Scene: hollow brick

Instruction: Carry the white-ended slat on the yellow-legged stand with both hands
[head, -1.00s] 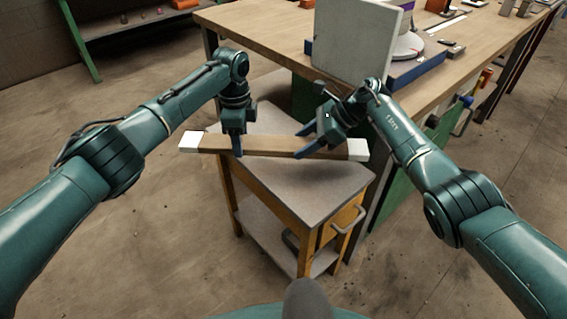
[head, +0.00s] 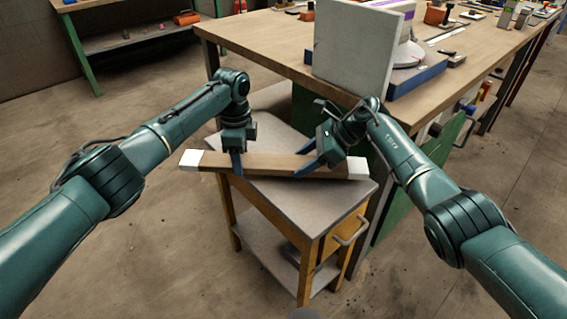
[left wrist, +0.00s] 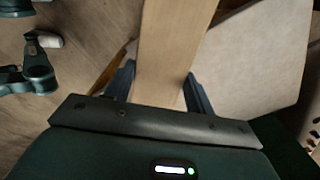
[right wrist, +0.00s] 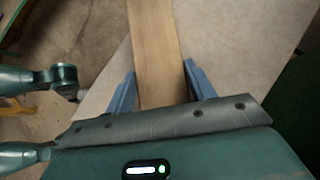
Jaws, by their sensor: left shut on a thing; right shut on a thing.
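The wooden slat (head: 268,161) has a white left end (head: 190,159) and a white right end (head: 357,169). It lies across the view over the grey top of the yellow-legged stand (head: 300,203), its left end past the stand's edge. I cannot tell if it touches the top. My left gripper (head: 237,170) is shut on the slat left of its middle. My right gripper (head: 307,161) is shut on it nearer the right end. The slat also runs between the fingers in the left wrist view (left wrist: 165,55) and the right wrist view (right wrist: 155,50).
A long workbench (head: 265,35) stands close behind the stand. A grey upright board (head: 350,50) and a blue box (head: 418,76) stand near its front edge. The stand has a drawer handle (head: 352,233) and a lower shelf. The floor at left is clear.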

